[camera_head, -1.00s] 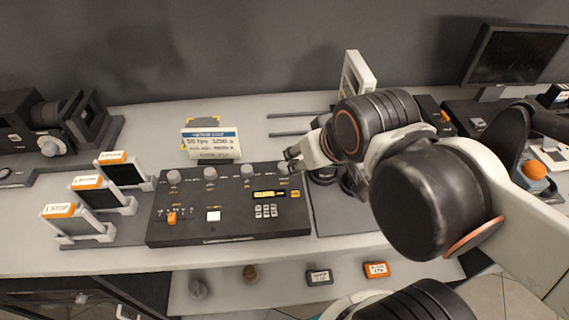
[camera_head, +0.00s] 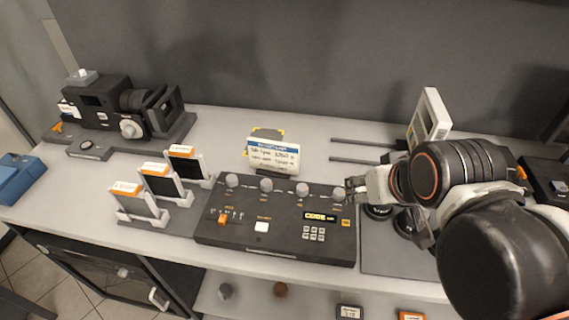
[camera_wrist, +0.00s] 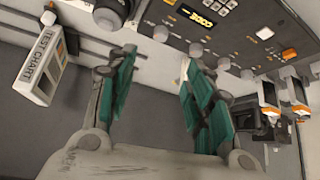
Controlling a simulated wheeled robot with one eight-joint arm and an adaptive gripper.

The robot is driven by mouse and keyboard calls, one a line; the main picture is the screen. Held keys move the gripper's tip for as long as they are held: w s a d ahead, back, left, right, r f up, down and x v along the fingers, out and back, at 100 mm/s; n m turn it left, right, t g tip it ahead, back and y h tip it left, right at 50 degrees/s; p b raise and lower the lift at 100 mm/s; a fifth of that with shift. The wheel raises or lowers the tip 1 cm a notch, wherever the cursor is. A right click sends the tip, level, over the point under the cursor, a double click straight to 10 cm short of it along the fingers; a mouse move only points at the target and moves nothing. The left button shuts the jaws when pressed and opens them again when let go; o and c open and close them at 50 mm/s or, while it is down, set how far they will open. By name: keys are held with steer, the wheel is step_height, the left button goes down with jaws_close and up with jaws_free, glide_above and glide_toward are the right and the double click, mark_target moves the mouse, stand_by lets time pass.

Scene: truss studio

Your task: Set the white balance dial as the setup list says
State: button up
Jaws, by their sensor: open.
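The black control panel (camera_head: 275,244) lies on the bench with a row of several grey dials along its back edge. The dial labels are too small to read, so I cannot tell which is white balance. The setup list card (camera_head: 272,158), white with a blue header, stands behind the panel; its lines are blurred. My gripper (camera_head: 355,188) is open beside the rightmost dial (camera_head: 339,193). In the wrist view my open gripper (camera_wrist: 156,60) has green pads, and that dial (camera_wrist: 160,33) shows just beyond the gap between the fingers, apart from them.
The panel has an orange lever (camera_head: 222,220), a white button (camera_head: 261,227), a keypad and a lit display reading "CODE". Several orange-topped holders (camera_head: 140,203) stand left, with a camera rig (camera_head: 105,105) behind. A test chart (camera_head: 430,115) stands behind my arm.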

steer(key=shift+c, duration=0.2)
steer(key=n+g+p, duration=0.5)
steer(key=n+g, duration=0.3)
steer(key=n, duration=1.4)
glide_above(339, 191)
step_height(339, 191, down, 2)
step_height(339, 191, down, 14)
steer(key=b, duration=0.4)
steer(key=c, duration=1.1)
